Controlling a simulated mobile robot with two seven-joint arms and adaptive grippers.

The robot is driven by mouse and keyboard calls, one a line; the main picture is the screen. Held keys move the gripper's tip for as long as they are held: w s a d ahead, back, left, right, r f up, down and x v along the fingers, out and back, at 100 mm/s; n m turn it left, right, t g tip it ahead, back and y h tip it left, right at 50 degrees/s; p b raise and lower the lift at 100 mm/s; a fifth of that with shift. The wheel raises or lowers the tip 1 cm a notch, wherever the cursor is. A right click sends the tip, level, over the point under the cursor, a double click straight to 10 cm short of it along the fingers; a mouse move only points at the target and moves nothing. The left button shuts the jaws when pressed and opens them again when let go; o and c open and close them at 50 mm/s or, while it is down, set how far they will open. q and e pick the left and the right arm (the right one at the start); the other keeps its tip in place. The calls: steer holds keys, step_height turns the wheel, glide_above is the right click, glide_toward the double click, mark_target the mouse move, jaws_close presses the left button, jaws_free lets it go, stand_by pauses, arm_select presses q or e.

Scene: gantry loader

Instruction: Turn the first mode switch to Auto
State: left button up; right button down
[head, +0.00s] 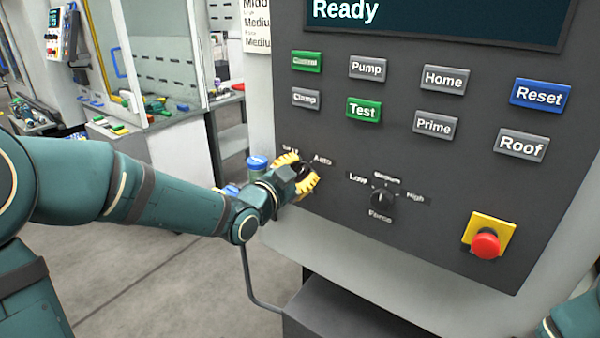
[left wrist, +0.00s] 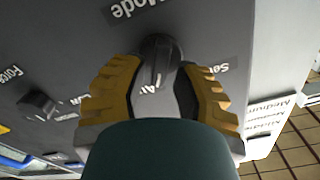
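The first mode switch (left wrist: 158,55) is a dark round knob low on the left of the grey control panel (head: 400,160). In the left wrist view the fingers (left wrist: 162,88) look close to the knob, but contact is not clear. The knob's pointer direction is hard to read. My right gripper is out of view.
The force knob (head: 382,198) sits right of the mode switch. Rows of push buttons, including Test (head: 363,110) and Reset (head: 540,95), are above. A red emergency stop (head: 485,245) is at lower right. The screen (head: 440,15) reads "Ready". A dark box (head: 350,315) stands below.

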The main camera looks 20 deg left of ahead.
arm_select(q)
steer(key=shift+o, duration=0.4)
steer(key=shift+f, duration=0.1)
steer(key=shift+s, duration=0.2)
steer(key=v, duration=1.1)
steer(key=shift+s, duration=0.25)
steer(key=shift+a, duration=0.1)
steer(key=w+d+f+n+g+y, duration=0.1)
steer(key=d+f+n+g, duration=0.25)
steer(key=f, duration=0.95)
steer(key=d+f+n+g, duration=0.2)
steer(key=f+n+g, duration=0.15)
steer(key=f, duration=0.85)
steer(key=s+d+f+n+g, duration=0.2)
steer(key=s+d+f+g, duration=0.2)
steer(key=f, duration=0.5)
steer(key=s+d+f+n+g, duration=0.2)
steer(key=s+d+f+g, duration=0.1)
steer(key=s+f, duration=0.5)
steer(key=shift+s+d+f+g, duration=0.35)
steer(key=shift+f+g, duration=0.1)
steer(key=shift+g, duration=0.35)
